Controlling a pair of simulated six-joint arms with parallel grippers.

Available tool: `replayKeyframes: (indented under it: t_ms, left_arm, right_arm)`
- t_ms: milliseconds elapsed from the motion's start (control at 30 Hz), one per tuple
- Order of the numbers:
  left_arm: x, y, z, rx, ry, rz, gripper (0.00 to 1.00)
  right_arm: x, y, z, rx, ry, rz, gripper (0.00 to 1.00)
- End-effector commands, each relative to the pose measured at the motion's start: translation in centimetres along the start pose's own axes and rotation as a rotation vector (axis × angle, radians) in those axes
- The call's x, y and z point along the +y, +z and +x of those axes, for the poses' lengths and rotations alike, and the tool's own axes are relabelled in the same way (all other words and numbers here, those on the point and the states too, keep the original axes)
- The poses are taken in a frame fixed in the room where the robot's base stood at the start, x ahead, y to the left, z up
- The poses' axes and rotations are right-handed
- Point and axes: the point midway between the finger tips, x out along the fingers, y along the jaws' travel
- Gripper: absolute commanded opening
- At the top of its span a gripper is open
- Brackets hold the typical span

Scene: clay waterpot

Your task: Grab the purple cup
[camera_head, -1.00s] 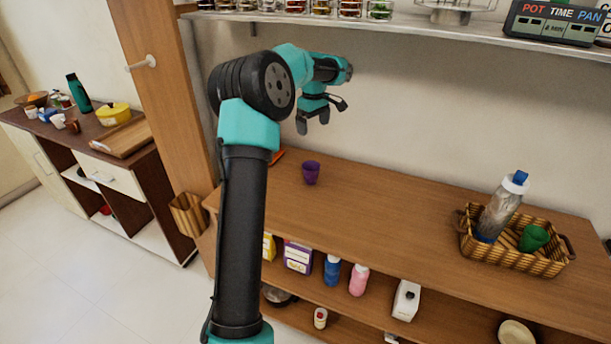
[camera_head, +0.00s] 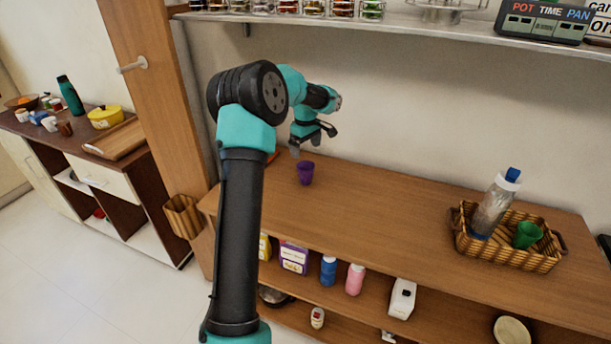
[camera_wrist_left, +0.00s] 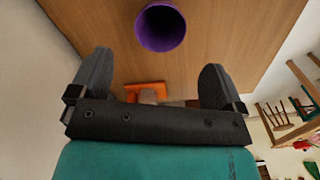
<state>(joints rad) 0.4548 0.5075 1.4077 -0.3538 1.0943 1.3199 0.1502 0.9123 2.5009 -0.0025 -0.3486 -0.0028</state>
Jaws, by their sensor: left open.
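The purple cup (camera_head: 306,173) stands upright on the wooden counter (camera_head: 400,205), near its left end. In the left wrist view the cup (camera_wrist_left: 160,27) shows at the top, seen from above with its open mouth facing the camera. My left gripper (camera_head: 306,147) is above and behind the cup in the head view, apart from it. In the left wrist view its two fingers (camera_wrist_left: 156,75) are spread wide with nothing between them, and the cup lies beyond the fingertips. My right gripper is not in view.
A wicker basket (camera_head: 463,240) with a bottle (camera_head: 492,208) and green cup (camera_head: 527,235) stands at the counter's right. A wall shelf (camera_head: 400,25) with jars and a timer (camera_head: 545,21) runs above. An orange item (camera_wrist_left: 147,88) lies near the fingers. The counter's middle is clear.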

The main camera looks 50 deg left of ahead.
Motion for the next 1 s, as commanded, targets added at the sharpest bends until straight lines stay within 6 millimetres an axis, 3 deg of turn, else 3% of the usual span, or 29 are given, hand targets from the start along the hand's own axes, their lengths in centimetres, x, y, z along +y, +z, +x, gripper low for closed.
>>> replayKeyframes:
  t_ms: [200,667,1000]
  left_arm:
    - [0.0,0.0,2.9,0.0,-0.001,0.0,0.95]
    - [0.0,0.0,3.6,0.0,-0.001,0.0,0.95]
    - [-0.1,0.1,7.7,0.0,-0.001,0.001,0.95]
  right_arm:
    - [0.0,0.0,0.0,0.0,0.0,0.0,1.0]
    - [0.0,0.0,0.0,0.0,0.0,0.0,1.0]
    - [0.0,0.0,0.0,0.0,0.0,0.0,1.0]
